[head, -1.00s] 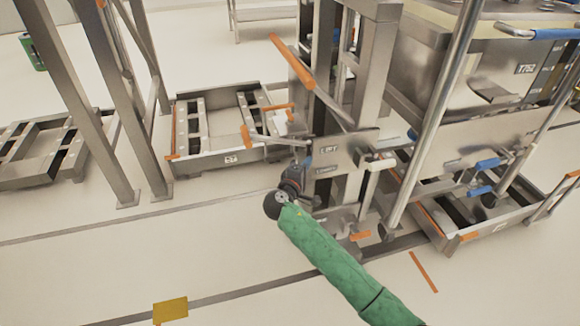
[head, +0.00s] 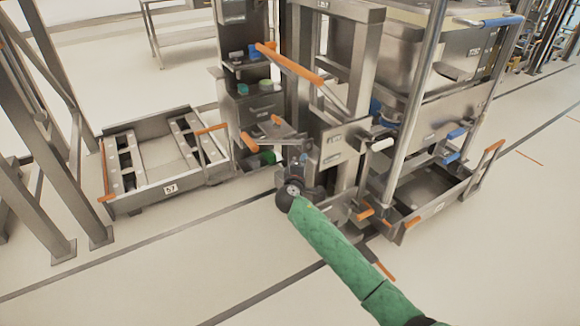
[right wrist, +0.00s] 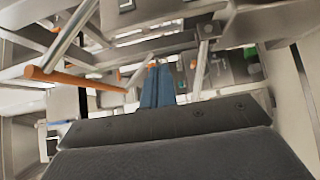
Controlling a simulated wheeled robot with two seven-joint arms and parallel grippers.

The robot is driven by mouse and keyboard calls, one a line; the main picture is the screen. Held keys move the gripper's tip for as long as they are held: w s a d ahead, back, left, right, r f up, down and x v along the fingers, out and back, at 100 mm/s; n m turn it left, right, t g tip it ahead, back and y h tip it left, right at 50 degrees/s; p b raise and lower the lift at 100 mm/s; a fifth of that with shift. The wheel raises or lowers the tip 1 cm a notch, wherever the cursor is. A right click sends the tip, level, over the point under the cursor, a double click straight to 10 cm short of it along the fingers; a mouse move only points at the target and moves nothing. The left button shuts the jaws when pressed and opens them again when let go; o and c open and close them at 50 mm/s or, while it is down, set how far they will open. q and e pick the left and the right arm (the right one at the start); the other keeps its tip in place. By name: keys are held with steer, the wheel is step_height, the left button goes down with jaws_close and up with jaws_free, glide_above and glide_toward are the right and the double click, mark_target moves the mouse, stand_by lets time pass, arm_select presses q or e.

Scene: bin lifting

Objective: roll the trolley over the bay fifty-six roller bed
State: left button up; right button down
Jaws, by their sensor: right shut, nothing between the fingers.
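The trolley (head: 340,145), a tall steel frame with an orange handle bar (head: 290,62), stands in the middle of the head view. A large steel bin (head: 385,55) is at its right side. A low roller bed (head: 425,190) with orange edges lies under the bin; its label is too small to read. My right gripper (head: 302,160) is beside the trolley's lower front, partly hidden by my wrist. In the right wrist view its blue fingers (right wrist: 157,85) are shut and empty, with the orange bar (right wrist: 75,80) to their left. My left gripper is out of view.
Another roller bed (head: 170,192), labelled 57, lies left of the trolley. Steel uprights (head: 45,170) stand at the far left. A cabinet (head: 245,100) with small coloured items is behind the trolley. The floor in front is clear, crossed by dark lines.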

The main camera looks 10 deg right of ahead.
mark_target(335, 146)
steer(key=w+d, duration=0.1)
steer(key=d, duration=0.3)
steer(key=w+d, duration=0.2)
steer(key=d, duration=0.2)
steer(key=w+d, duration=0.1)
steer(key=d, duration=0.4)
steer(key=shift+w+b, duration=0.15)
steer(key=shift+b, duration=0.2)
